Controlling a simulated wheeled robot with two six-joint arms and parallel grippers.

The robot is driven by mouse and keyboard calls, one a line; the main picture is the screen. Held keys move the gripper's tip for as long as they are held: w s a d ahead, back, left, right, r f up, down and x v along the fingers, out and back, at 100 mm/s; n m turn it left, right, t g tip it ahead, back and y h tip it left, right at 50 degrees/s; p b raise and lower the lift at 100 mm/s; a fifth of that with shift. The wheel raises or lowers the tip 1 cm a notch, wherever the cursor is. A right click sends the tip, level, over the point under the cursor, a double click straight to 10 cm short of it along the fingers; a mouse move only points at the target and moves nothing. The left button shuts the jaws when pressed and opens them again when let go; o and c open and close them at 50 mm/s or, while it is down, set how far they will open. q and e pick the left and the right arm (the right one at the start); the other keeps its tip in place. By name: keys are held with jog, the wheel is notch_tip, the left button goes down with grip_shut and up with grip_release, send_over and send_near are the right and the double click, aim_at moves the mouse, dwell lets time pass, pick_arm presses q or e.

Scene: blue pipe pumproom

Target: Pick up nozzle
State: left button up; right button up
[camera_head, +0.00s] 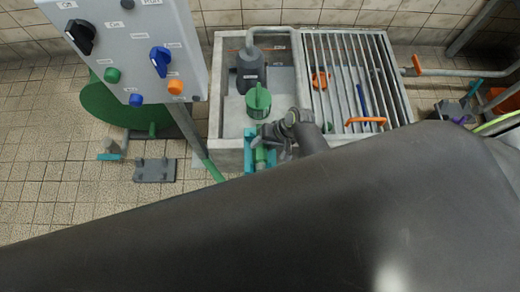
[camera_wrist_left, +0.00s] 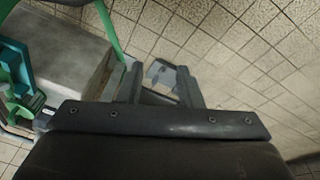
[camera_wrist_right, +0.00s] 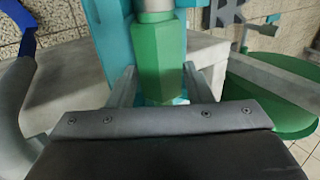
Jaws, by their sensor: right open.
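The nozzle (camera_wrist_right: 158,60) appears to be a green hexagonal piece with a grey section above it. It stands against a teal holder (camera_wrist_right: 105,40) on the corner of a concrete basin. In the head view the green piece (camera_head: 261,155) and teal holder (camera_head: 248,150) show small, partly behind my right gripper (camera_head: 276,150). In the right wrist view my right gripper (camera_wrist_right: 160,72) is open, one finger on each side of the green piece; contact cannot be told. My left gripper (camera_wrist_left: 160,68) is open and empty over the floor in the left wrist view.
A concrete basin (camera_head: 227,150) holds a grey pump (camera_head: 250,72) and green basket (camera_head: 258,102). A metal grate (camera_head: 345,75) carries loose tools. A grey control panel (camera_head: 140,50) and green disc (camera_head: 105,108) stand left. A dark arm link of mine blocks the lower head view.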

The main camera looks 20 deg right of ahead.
jog(key=shift+c, duration=0.3)
jog(key=c, duration=0.7)
jog(key=shift+r, duration=0.1)
